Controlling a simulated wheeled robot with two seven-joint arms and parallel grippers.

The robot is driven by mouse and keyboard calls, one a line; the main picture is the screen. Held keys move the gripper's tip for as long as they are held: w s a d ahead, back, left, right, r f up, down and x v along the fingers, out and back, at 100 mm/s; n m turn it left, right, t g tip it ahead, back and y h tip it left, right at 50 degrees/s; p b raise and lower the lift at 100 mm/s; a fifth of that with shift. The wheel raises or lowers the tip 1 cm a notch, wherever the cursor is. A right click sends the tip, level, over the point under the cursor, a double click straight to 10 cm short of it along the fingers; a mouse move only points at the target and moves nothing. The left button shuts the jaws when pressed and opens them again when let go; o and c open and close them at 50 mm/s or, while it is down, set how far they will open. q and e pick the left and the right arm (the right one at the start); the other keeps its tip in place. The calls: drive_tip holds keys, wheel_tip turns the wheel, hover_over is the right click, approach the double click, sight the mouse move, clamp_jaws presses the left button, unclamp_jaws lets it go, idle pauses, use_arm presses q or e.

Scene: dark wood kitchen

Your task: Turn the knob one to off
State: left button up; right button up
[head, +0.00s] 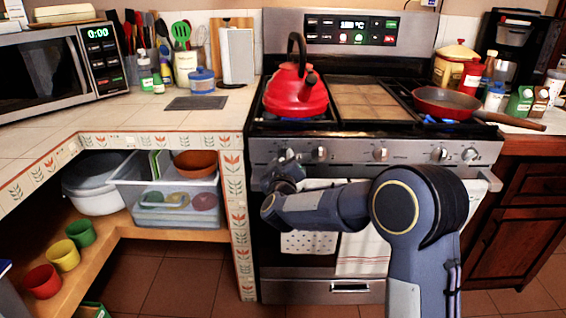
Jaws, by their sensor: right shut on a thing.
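The stove (350,151) has a row of silver knobs along its front panel. My right gripper (285,160) is at the leftmost knob, shut on it. The gripper and wrist hide most of that knob, so its angle cannot be read. Another knob (319,153) is just to the right, apart from the gripper. A red kettle (296,95) sits on the front left burner, with blue flame showing beneath it. My left gripper is out of view.
A red pan (446,101) is on the right burner, also over blue, its handle jutting right. Cloth towels (362,254) hang from the oven handle below my right arm. The tiled counter (190,118) is at the left. More knobs (380,154) continue right.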

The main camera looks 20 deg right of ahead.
drive_tip(key=m+b, duration=0.2)
drive_tip(key=m, duration=0.4)
drive_tip(key=m+b, duration=0.2)
drive_tip(key=m, duration=0.4)
drive_tip(key=shift+d+m+b, duration=0.15)
drive_tip(key=shift+m+b, duration=0.15)
drive_tip(key=shift+b, duration=0.1)
drive_tip(key=m+b, duration=0.3)
drive_tip(key=m, duration=0.3)
drive_tip(key=shift+s+d+b, duration=0.1)
drive_tip(key=shift+d+b, duration=0.05)
drive_tip(key=shift+b, duration=0.15)
drive_tip(key=m+b, duration=0.2)
drive_tip(key=m, duration=0.2)
drive_tip(key=shift+m, duration=0.3)
drive_tip(key=shift+d+m+b, duration=0.1)
drive_tip(key=shift+m+b, duration=0.75)
drive_tip(key=shift+m, duration=0.25)
drive_tip(key=shift+r, duration=0.1)
drive_tip(key=o, duration=1)
drive_tip(key=shift+r, duration=0.1)
